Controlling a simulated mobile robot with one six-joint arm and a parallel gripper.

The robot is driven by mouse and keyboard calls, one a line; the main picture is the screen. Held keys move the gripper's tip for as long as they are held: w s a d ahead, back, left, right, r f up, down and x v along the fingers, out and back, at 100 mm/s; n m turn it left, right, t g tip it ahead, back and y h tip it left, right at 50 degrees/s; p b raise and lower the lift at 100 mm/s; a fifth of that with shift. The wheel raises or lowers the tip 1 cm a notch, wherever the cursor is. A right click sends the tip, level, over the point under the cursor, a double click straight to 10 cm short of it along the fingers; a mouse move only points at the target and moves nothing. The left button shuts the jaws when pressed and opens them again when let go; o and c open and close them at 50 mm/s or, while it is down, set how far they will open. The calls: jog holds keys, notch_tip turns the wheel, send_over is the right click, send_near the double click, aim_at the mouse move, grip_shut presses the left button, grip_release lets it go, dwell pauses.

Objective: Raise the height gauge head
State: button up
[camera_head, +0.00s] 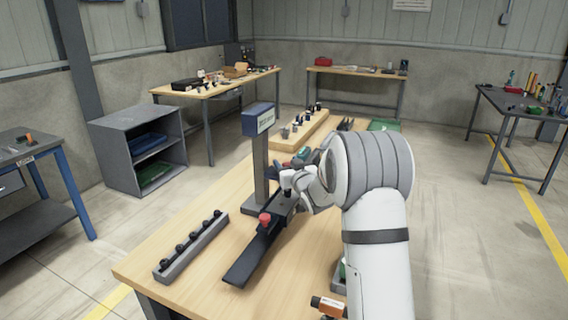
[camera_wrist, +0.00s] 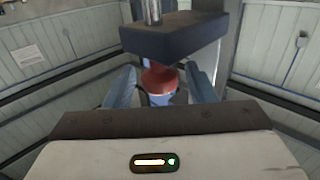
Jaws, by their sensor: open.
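The height gauge stands on the wooden bench in the head view, with a grey column (camera_head: 261,170) and a blue box with a pale display (camera_head: 259,119) on top. Its dark base (camera_head: 268,234) has a red knob (camera_head: 264,219) near the column's foot. My gripper (camera_wrist: 160,73) is open in the wrist view, with one bluish finger on each side of a red round part (camera_wrist: 160,79). A dark block (camera_wrist: 176,38) with a metal rod (camera_wrist: 152,12) sits just above that part. I cannot tell whether the fingers touch it. In the head view my arm hides much of this area.
A grey rail with several black knobs (camera_head: 191,246) lies left of the gauge. A wooden block with several small pieces (camera_head: 299,129) stands behind it. An orange-and-black item (camera_head: 327,305) lies at the front. The bench's left front corner (camera_head: 135,272) is clear.

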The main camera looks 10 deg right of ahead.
jog(key=shift+c, duration=0.3)
grip_shut()
dwell(0.3)
